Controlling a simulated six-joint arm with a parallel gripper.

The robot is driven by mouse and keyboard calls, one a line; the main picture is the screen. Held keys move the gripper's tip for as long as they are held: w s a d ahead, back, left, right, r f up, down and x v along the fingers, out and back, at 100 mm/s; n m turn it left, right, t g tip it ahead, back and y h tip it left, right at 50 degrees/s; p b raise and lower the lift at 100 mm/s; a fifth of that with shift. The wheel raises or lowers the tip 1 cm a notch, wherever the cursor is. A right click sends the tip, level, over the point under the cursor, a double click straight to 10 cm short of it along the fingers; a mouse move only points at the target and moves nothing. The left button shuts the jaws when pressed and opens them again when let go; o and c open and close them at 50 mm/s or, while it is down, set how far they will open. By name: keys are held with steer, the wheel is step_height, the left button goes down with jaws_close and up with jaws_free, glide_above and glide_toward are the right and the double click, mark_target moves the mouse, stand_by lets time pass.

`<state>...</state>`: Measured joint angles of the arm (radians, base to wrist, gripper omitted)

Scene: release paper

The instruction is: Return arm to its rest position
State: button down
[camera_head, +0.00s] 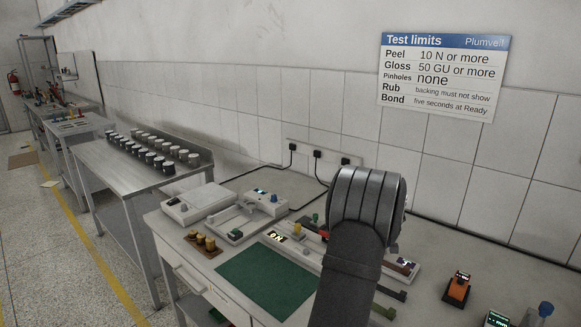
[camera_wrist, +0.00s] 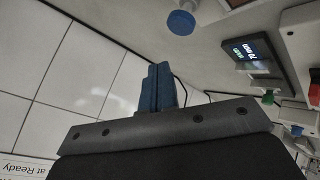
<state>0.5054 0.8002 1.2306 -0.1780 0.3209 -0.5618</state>
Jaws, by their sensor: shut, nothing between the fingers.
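My gripper shows in the wrist view (camera_wrist: 158,88), its two blue fingers together with nothing between them. It points past the tiled wall and the bench equipment, clear of any object. In the head view my dark arm rises from the bottom over the bench, and its large ribbed joint hides part of the bench; the gripper itself cannot be made out there.
The bench holds a green mat (camera_head: 265,281), brass weights (camera_head: 202,243), a white device (camera_head: 201,203) and an orange device (camera_head: 457,289). A blue-capped item (camera_head: 545,310) stands at right. A side table (camera_head: 118,176) carries rows of jars. A limits sign (camera_head: 442,77) hangs on the wall.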

step_height(320, 180, up, 6)
steer(key=shift+f, duration=0.1)
stand_by(0.4)
